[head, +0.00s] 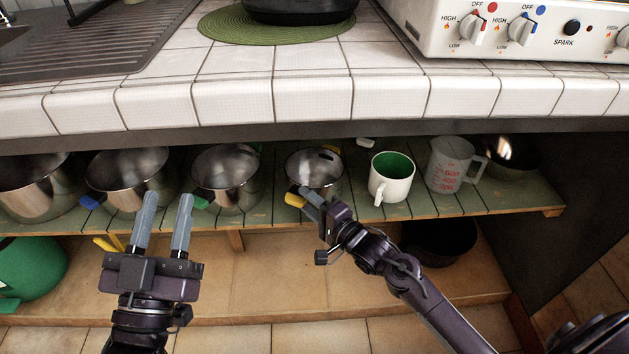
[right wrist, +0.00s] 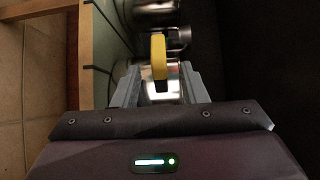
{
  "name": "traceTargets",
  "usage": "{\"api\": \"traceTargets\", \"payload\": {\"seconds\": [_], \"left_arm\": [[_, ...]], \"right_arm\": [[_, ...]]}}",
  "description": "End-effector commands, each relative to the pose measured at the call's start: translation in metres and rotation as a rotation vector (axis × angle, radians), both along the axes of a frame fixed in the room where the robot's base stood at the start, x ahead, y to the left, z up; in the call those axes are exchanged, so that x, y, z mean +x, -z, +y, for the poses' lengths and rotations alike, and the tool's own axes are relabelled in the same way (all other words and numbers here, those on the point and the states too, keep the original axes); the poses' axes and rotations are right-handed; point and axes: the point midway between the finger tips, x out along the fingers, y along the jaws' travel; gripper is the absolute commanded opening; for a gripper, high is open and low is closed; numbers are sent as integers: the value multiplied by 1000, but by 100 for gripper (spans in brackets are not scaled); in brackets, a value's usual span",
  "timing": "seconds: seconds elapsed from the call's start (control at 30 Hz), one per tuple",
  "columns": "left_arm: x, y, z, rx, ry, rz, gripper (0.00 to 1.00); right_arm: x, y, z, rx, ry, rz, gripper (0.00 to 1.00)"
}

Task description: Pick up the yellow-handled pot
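The yellow-handled pot (head: 314,165) is a small steel pot on the green slatted shelf (head: 270,215). Its yellow handle (head: 294,200) points toward me. My right gripper (head: 311,196) is at this handle, and its fingers partly cover the pot's front. In the right wrist view the yellow handle (right wrist: 158,55) stands between the two finger lines, near the tips of my open right gripper (right wrist: 160,75). The fingers look apart from the handle. My left gripper (head: 168,197) is open and empty, in front of the blue-handled and green-handled pots.
A green-handled pot (head: 226,180) and a blue-handled pot (head: 128,178) stand left of it. A white mug with green inside (head: 391,180) and a measuring cup (head: 450,165) stand to the right. The tiled counter edge (head: 310,98) overhangs the shelf. A dark pot (head: 440,243) sits below.

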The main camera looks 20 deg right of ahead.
Motion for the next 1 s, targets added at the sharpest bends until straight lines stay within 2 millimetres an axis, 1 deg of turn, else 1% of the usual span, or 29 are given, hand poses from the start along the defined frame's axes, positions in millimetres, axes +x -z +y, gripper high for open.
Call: {"api": "traceTargets", "payload": {"seconds": [0.13, 0.4, 0.43, 1.0], "left_arm": [[0, 0, 0, 0, 0, 1, 36], [0, 0, 0, 1, 0, 2, 36], [0, 0, 0, 1, 0, 3, 36], [1, 2, -1, 8, 0, 17, 36]], "right_arm": [[0, 0, 0, 0, 0, 0, 38], [0, 0, 0, 0, 0, 0, 2], [0, 0, 0, 0, 0, 0, 0], [0, -5, 0, 1, 0, -5, 0]]}}
